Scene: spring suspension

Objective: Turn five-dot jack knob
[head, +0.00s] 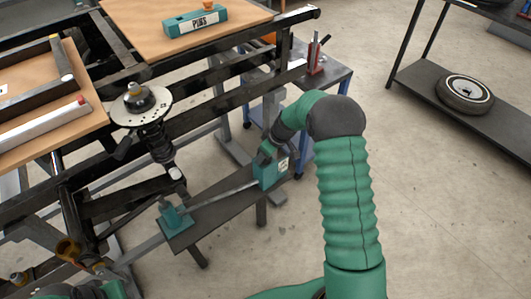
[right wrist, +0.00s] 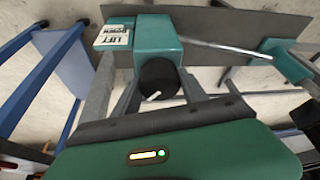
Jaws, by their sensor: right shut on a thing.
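A teal jack unit (head: 270,174) stands on a dark bench, and it fills the upper middle of the right wrist view (right wrist: 158,38). A white label reading LIFT and DOWN (right wrist: 112,35) is on it. A round black knob (right wrist: 157,76) with a white pointer mark sits on its near face. My right gripper (right wrist: 158,92) is shut on this knob, one grey finger on each side. In the head view my right gripper (head: 268,154) is at the jack, partly hidden by my wrist. No dots show on the jack. Only part of my left arm shows at the bottom left.
A metal rod (head: 222,193) links the jack to a teal bracket (head: 174,216). A spring strut with a round plate (head: 141,105) stands left among dark frame rails. A wheel (head: 465,93) lies on the right shelf.

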